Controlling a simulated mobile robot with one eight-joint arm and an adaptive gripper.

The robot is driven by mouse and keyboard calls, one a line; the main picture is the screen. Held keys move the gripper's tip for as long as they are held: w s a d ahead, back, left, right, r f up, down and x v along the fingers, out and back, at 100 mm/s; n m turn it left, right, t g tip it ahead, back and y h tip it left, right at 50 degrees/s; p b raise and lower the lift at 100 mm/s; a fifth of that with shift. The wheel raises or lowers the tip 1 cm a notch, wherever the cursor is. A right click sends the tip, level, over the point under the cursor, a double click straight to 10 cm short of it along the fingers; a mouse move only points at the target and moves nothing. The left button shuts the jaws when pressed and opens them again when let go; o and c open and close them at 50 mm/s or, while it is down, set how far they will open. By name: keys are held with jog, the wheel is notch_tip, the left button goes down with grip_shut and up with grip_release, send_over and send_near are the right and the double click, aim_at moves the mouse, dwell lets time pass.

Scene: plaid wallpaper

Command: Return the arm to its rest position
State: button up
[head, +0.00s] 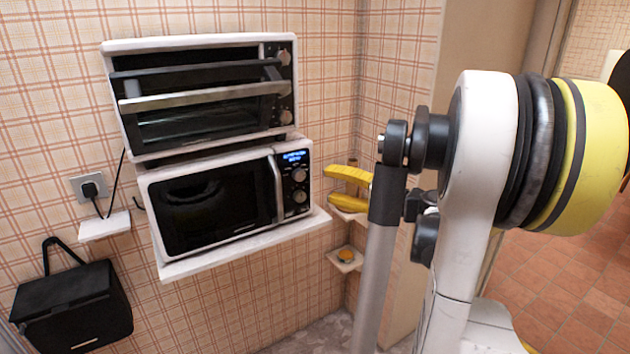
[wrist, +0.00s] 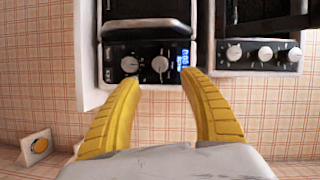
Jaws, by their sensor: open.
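My gripper (wrist: 160,90) is open and empty in the wrist view, its two yellow fingers apart on either side of the microwave's control panel. In the head view, its yellow fingers (head: 349,188) show to the right of the microwave, partly hidden by my arm. My arm stands large at the right of the head view and is stretched toward the wall corner. The white microwave (head: 215,205) has a dark door, knobs and a lit blue display, and its door looks shut.
A toaster oven (head: 200,95) sits on top of the microwave. Both rest on a wall shelf (head: 245,244). A small corner shelf (head: 345,259) holds a round orange thing. A black bag (head: 72,308) hangs at the lower left, below a wall socket (head: 90,187). Tiled floor shows at right.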

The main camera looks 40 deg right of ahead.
jog(key=shift+s+d, duration=0.15)
jog(key=shift+s, duration=0.85)
jog(key=w+a+f+n+g+y, duration=0.1)
jog(key=a+f+n+g, duration=0.25)
jog(key=a, duration=0.95)
jog(key=w+a+f+n+g, duration=0.2)
jog(key=a+f+n+g, duration=0.15)
jog(key=a, duration=0.85)
jog(key=s+a+f+n+g+h, duration=0.2)
jog(key=s+a+n, duration=0.5)
jog(key=s+a, duration=0.4)
jog(key=shift+f+g+h, duration=0.4)
jog(key=shift+f+h, duration=0.2)
jog(key=shift+h, duration=0.2)
jog(key=shift+a, duration=0.1)
